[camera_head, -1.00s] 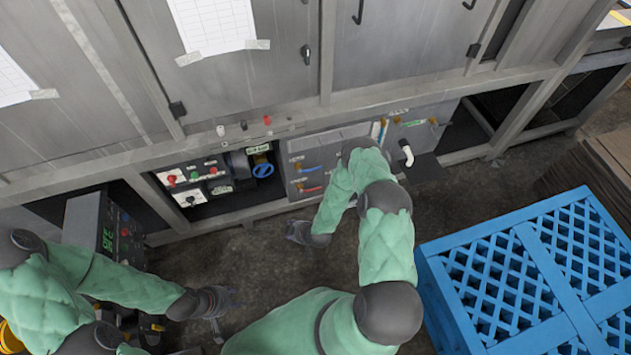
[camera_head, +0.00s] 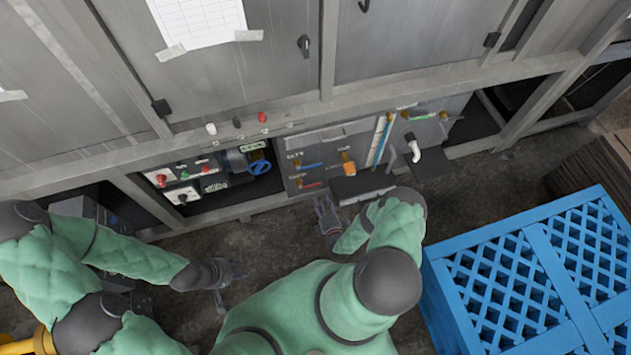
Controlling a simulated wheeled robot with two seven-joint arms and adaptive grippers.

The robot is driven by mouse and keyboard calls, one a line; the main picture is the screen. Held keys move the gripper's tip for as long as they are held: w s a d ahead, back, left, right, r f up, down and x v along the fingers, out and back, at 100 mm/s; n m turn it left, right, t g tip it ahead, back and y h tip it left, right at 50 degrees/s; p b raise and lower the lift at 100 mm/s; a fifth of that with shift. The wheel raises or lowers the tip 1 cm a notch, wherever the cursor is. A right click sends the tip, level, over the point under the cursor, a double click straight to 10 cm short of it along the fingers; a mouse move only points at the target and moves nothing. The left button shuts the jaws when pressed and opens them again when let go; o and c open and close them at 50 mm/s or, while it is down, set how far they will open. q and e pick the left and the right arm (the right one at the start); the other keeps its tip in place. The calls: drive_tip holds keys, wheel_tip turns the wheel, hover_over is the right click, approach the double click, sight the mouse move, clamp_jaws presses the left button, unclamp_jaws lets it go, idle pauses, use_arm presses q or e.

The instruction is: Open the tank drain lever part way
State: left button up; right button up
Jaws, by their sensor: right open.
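A grey panel under the cabinet carries several small levers and labels too small to read, so I cannot tell which one is the tank drain lever. It has a blue-handled lever (camera_head: 311,165), a red-handled lever (camera_head: 311,185) and an orange fitting (camera_head: 347,162). To the right are brass valve fittings (camera_head: 405,115) and a white bent spout (camera_head: 413,150). My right gripper (camera_head: 325,207) is open and empty, below the panel's lower edge and apart from the levers. My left gripper (camera_head: 225,284) is open and empty above the floor, farther left.
A blue pallet-like crate (camera_head: 440,290) stands at the lower right. The grey cabinet (camera_head: 250,60) rises behind. Dark floor lies clear between.

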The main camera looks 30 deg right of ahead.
sight(311, 186)
drive_tip(key=b+x, duration=0.3)
drive_tip(key=x, duration=0.7)
drive_tip(key=shift+w+d+b, duration=0.15)
drive_tip(key=shift+w+b, duration=0.1)
drive_tip(key=shift+b, duration=0.1)
clamp_jaws()
